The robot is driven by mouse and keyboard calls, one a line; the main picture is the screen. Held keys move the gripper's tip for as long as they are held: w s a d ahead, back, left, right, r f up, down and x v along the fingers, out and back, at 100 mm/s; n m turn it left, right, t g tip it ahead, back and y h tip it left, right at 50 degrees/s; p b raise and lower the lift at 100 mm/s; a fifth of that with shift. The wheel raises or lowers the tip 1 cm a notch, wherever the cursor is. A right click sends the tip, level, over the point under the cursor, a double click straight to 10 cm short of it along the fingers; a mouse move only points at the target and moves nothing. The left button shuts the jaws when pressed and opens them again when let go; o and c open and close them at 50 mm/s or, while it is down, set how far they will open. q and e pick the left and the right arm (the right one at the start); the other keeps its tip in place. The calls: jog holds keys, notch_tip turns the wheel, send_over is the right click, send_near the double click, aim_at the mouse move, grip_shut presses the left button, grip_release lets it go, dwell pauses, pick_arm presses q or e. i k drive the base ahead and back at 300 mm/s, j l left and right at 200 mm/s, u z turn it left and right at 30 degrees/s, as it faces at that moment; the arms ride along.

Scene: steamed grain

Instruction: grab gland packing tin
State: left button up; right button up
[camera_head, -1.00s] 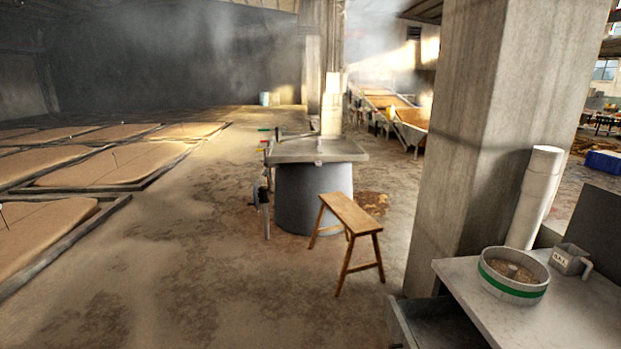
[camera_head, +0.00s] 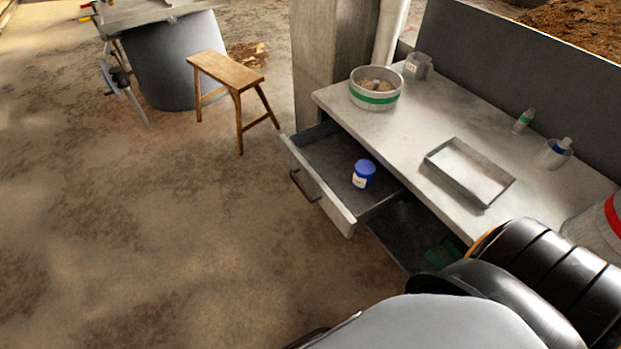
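A small tin with a blue lid and a pale label (camera_head: 363,174) stands upright in the open drawer (camera_head: 322,190) of the grey workbench. It looks like the gland packing tin, but its label is too small to read. Nothing touches it except the drawer floor. Neither of my grippers shows; only rounded grey and black parts of my own body fill the bottom right.
On the bench (camera_head: 412,128) are a green-banded round sieve (camera_head: 376,97), a grey jug (camera_head: 417,66), a shallow metal tray (camera_head: 468,172), and small bottles (camera_head: 524,120). A wooden stool (camera_head: 230,77) stands left of the bench. The floor before the drawer is clear.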

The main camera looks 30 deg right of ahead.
aim_at(364, 169)
jog(key=z, duration=1.4)
jog(key=k+l+u, duration=0.1)
jog(key=l+u, duration=0.15)
jog(key=u, duration=0.2)
jog(key=k+l+u, duration=0.15)
jog(key=u, duration=0.25)
jog(key=k+l+u, duration=0.15)
jog(key=u, duration=0.3)
